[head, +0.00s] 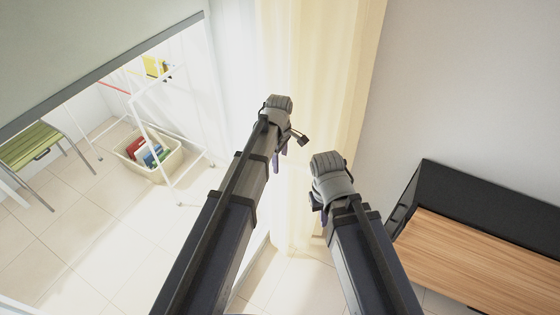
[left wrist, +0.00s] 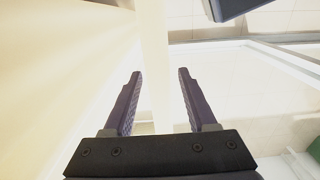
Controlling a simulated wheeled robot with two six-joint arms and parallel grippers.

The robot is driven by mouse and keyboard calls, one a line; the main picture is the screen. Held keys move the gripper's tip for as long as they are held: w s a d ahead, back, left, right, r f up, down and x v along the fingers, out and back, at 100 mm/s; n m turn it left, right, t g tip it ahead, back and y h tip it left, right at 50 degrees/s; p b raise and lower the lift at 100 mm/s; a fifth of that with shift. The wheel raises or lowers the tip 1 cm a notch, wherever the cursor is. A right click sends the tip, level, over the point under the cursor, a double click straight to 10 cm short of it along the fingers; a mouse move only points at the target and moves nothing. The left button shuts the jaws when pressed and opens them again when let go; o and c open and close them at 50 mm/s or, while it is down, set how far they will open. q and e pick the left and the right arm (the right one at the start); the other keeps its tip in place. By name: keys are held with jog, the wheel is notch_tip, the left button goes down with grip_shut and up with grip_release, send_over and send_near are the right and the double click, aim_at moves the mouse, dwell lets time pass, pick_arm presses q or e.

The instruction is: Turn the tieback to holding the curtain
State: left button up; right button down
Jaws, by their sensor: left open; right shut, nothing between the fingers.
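The pale yellow curtain (head: 335,70) hangs in folds from the top of the head view down to the floor, behind both my grippers. Cream cloth (left wrist: 60,60), likely the curtain, fills the left of the left wrist view. I cannot make out the tieback in either view. My left gripper (head: 280,152) is in front of the curtain's left part; in the left wrist view it (left wrist: 158,74) is open, with a pale upright strip (left wrist: 153,50) seen between its fingers. I cannot tell whether it touches them. My right gripper (head: 319,206) is lower, before the curtain, shut and empty, its fingers mostly hidden.
A black cabinet with a wooden front (head: 490,260) stands at the right by the wall. Beyond the glass at the left are a white drying rack (head: 150,130), a basket (head: 172,170) of coloured things and a green-seated stool (head: 28,145). Tiled floor (head: 285,280) is clear below the curtain.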

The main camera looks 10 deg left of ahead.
aim_at(280, 155)
pick_arm(q)
jog(key=shift+r+p, duration=2.65)
jog(key=shift+r, duration=0.4)
